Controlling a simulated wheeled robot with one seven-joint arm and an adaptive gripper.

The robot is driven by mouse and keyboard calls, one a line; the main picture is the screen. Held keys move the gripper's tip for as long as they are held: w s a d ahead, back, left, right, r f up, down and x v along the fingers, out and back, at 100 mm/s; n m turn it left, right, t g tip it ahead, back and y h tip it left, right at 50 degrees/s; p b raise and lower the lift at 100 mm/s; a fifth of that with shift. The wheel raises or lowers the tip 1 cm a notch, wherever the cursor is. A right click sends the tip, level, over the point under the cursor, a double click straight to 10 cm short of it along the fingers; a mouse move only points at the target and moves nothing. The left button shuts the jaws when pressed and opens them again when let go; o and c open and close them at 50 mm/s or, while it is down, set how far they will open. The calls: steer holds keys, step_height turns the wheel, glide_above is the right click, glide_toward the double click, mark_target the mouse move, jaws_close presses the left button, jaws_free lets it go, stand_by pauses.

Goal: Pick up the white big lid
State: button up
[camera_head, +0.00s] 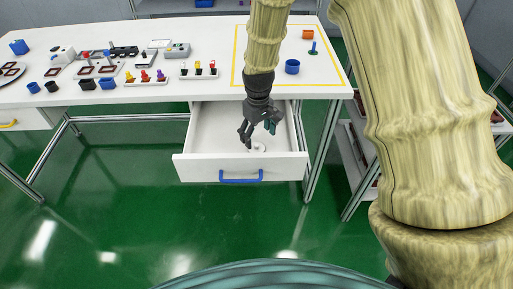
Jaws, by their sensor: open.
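The white lid (259,148) lies on the floor of the open white drawer (200,147), right of the middle. It is small in the view, and its left part is close to my gripper's fingers. My gripper (258,138) points down over the drawer, with its dark fingers spread and nothing seen between them. The fingertips look just above or beside the lid; I cannot tell whether they touch it.
The drawer front has a blue handle (241,177). The white table (215,91) above carries several small tools and pots at the left.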

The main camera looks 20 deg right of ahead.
mark_target(257, 145)
steer(key=shift+s+a+f, duration=0.1)
steer(key=shift+a+f, duration=0.05)
steer(key=shift+f, duration=0.95)
steer(key=shift+a+f, duration=0.1)
steer(key=shift+f, duration=0.95)
steer(key=c, duration=1.7)
